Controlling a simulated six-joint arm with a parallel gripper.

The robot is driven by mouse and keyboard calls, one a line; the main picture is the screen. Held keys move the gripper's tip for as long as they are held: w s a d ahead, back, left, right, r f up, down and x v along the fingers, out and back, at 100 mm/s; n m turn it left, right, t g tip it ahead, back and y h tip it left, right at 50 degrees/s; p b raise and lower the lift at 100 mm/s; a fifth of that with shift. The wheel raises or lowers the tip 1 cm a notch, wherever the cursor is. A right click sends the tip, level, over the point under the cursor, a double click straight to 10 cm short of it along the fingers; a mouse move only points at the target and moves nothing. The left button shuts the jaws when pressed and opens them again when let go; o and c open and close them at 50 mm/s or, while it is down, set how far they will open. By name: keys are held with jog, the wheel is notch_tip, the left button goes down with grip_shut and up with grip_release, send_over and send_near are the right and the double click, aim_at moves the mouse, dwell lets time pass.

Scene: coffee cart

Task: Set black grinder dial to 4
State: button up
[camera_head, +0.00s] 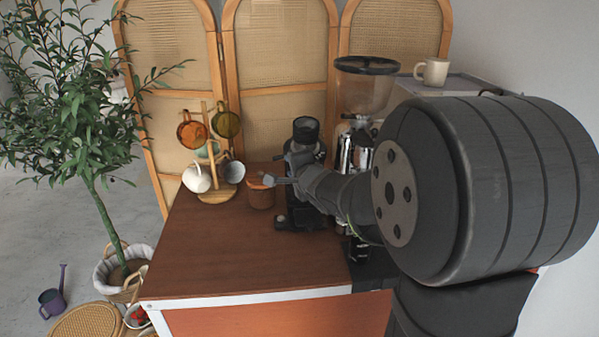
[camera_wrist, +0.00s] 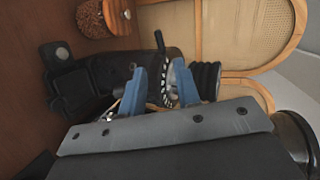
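The black grinder (camera_head: 306,131) stands on the wooden cart top behind my wrist, its lower part partly hidden by my arm. In the wrist view its black body (camera_wrist: 108,80) lies on its side in the picture. A black dial with white tick marks (camera_wrist: 168,82) shows between my fingers; its numbers are too small to read. My gripper (camera_wrist: 160,88) has two blue fingertips set apart on either side of the dial's marked rim. I cannot tell whether they touch it. In the head view my gripper (camera_head: 279,176) is at the grinder, small and partly hidden.
A wooden canister (camera_head: 261,192) stands just left of the grinder. A mug tree (camera_head: 216,194) with several mugs is further left. A tall grinder with a clear hopper (camera_head: 364,88) stands right. A cream mug (camera_head: 433,71) sits on the machine behind. The cart top's front left is clear.

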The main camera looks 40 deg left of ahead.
aim_at(279, 158)
jog(key=shift+v, duration=2.55)
jog(key=shift+c, duration=0.2)
jog(key=shift+w, duration=0.1)
jog(key=c, duration=0.4)
jog(key=shift+d+g, duration=0.3)
grip_shut()
jog(key=x, duration=1.4)
jog(key=shift+r, duration=0.15)
